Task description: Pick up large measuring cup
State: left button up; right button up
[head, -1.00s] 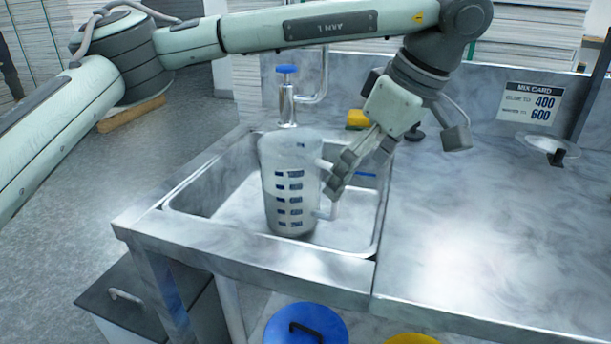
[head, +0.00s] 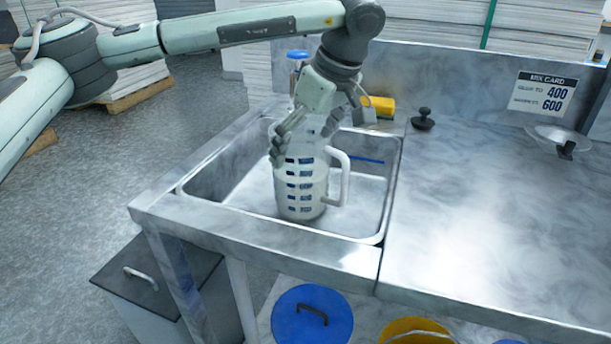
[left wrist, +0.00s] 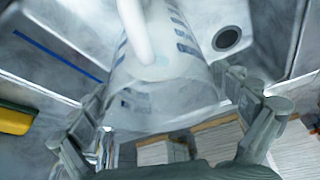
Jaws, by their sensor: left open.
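The large measuring cup (head: 302,188) is a translucent jug with dark blue scale marks and a white handle on its right side. It stands upright in the metal sink (head: 238,190). My left gripper (head: 305,140) is open at the cup's upper part, one finger in front on the left and the other to the right. In the left wrist view the cup (left wrist: 165,85) lies between the two spread fingers, with its handle towards the top of the picture. I cannot tell whether either finger touches it. My right gripper is not in view.
A blue-topped tap (head: 297,60) stands behind the sink. A yellow sponge (head: 380,106) and a black knobbed object (head: 423,120) are at the back. The counter (head: 470,200) to the right is mostly clear. A mix card (head: 543,94) and a metal dish (head: 556,138) are at the far right.

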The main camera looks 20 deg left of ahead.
pick_arm(q)
jog(key=x, duration=0.2)
jog(key=shift+w+a+f, duration=0.1)
jog(key=shift+a+f, duration=0.05)
jog(key=shift+f, duration=0.2)
jog(key=c, duration=1.5)
jog(key=shift+r, duration=0.1)
jog(key=shift+c, duration=1)
jog(key=shift+r, duration=0.15)
